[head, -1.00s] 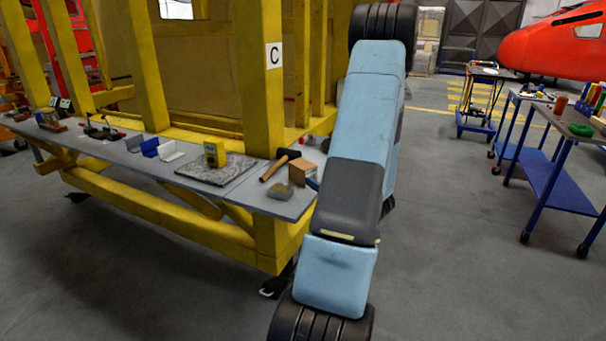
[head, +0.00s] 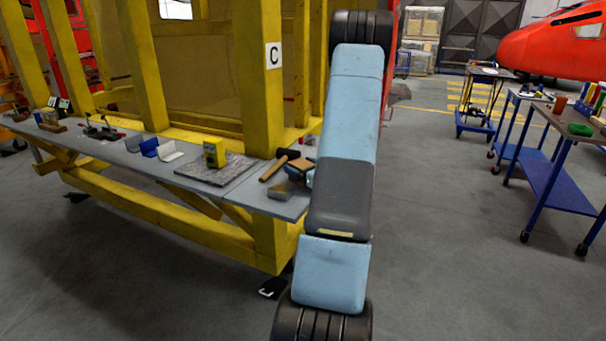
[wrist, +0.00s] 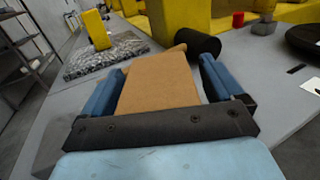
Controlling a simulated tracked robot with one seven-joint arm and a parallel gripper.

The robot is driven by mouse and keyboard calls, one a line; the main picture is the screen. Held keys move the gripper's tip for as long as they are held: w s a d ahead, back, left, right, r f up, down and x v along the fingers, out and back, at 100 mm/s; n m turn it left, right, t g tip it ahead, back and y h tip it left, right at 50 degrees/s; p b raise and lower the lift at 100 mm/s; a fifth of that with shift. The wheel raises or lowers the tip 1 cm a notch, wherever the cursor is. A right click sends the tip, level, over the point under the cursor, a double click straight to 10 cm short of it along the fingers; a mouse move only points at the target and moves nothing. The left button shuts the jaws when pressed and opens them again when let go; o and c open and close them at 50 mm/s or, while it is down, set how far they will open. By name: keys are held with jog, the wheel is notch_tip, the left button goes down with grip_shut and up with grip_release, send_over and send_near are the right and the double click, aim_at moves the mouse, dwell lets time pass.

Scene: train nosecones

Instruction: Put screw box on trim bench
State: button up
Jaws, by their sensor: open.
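A plain brown cardboard box, which looks like the screw box (head: 300,166), sits near the right end of a long grey bench (head: 237,189) along the yellow frame. It also fills the middle of the wrist view (wrist: 158,92). My gripper (wrist: 160,72) is open, with one blue finger on each side of the box. Small gaps seem to show beside the box; I cannot tell if a finger touches it. In the head view my arm partly hides the gripper. No label shows which surface is the trim bench.
A black-headed hammer (head: 279,164) lies just left of the box. Its black head (wrist: 197,44) is close beyond the box. A yellow device (head: 214,154) stands on a speckled slab (head: 216,174). Blue trolleys (head: 553,180) stand at right, with open floor between.

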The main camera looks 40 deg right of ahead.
jog(key=c, duration=1.3)
jog(key=shift+c, duration=1.1)
jog(key=shift+r, duration=0.1)
